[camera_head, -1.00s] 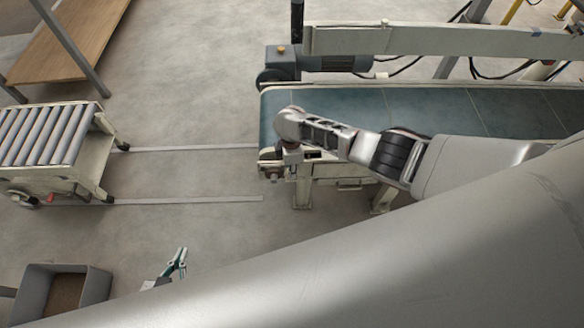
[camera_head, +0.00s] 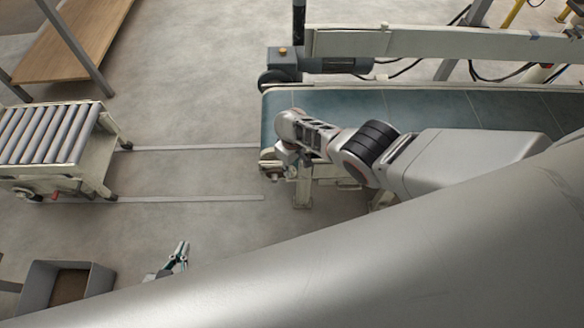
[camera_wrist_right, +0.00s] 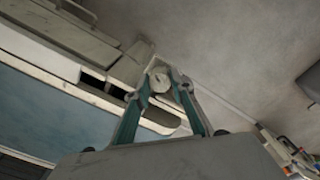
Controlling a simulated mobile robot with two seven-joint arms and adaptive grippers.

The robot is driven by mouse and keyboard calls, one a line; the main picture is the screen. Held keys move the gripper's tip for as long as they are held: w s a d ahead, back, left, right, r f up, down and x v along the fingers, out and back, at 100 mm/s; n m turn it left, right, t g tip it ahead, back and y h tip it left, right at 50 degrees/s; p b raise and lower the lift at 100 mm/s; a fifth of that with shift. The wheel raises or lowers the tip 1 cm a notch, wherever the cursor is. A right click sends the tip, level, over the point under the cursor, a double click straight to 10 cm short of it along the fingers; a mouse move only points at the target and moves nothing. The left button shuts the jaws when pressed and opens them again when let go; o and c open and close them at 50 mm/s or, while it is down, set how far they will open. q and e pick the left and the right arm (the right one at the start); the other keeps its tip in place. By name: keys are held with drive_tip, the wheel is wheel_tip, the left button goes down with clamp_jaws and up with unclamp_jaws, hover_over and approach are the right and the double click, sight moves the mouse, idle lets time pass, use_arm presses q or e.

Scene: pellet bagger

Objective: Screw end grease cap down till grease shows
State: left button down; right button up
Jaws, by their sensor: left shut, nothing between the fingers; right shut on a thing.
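The grease cap (camera_wrist_right: 159,83) is a small pale round piece at the end of the conveyor, seen in the right wrist view between the fingertips of my right gripper (camera_wrist_right: 160,88). That gripper is shut on it, with one finger on each side. In the head view my right arm reaches over the belt's near left corner, and the wrist hides the cap. I cannot see any grease. My left gripper (camera_head: 180,256) is at the lower left over bare floor, shut and empty, well away from the conveyor.
The teal belt conveyor (camera_head: 340,98) runs to the right, with a grey motor (camera_head: 284,62) behind its end. A roller cart (camera_head: 103,147) stands at left by floor rails (camera_head: 190,147). A grey bin (camera_head: 100,281) sits at lower left. The floor between is clear.

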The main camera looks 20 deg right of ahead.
drive_tip(key=m, duration=0.4)
drive_tip(key=shift+s+f+m, duration=0.1)
drive_tip(key=shift+s+m, duration=0.05)
drive_tip(key=shift+m, duration=2.35)
drive_tip(key=o, duration=1.1)
drive_tip(key=shift+o, duration=0.2)
